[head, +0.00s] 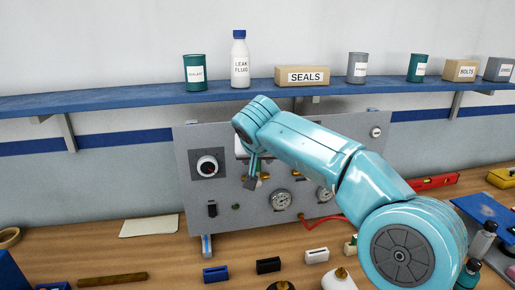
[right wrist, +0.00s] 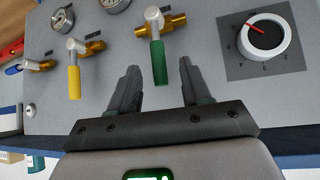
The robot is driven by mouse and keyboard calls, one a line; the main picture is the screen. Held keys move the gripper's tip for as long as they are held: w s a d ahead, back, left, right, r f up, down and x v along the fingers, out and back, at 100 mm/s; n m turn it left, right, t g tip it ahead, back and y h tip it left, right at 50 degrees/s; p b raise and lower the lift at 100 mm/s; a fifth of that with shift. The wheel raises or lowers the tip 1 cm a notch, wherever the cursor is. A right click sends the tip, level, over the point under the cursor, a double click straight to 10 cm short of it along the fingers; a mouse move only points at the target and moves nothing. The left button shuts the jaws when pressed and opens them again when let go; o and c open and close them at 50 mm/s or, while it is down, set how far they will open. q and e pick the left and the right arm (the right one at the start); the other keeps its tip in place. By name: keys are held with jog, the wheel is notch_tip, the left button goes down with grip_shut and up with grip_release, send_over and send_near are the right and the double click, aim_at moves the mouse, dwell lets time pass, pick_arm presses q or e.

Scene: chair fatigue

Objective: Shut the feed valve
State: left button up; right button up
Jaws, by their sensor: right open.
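A grey panel (head: 215,137) stands at the back of the bench. In the right wrist view it carries three brass valves with coloured levers. The green lever (right wrist: 159,62) points down in the picture, across its brass body (right wrist: 175,22). The yellow lever (right wrist: 74,82) also points down, across its body. The blue lever (right wrist: 12,70) points left, roughly along its body. I cannot read which one is the feed valve. My right gripper (right wrist: 160,75) is open, its fingers either side of the green lever's end; contact is not clear. In the head view my right arm hides part of the panel.
The panel also has a black-and-white dial knob (right wrist: 264,37) and gauges (head: 281,200). A blue shelf (head: 130,98) with cans, a bottle and boxes runs above. Small blocks (head: 268,265) and a brown bar (head: 112,279) lie on the wooden bench.

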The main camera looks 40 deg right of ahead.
jog(key=v, duration=1.2)
jog(key=shift+s, duration=0.25)
jog(key=shift+a, duration=0.15)
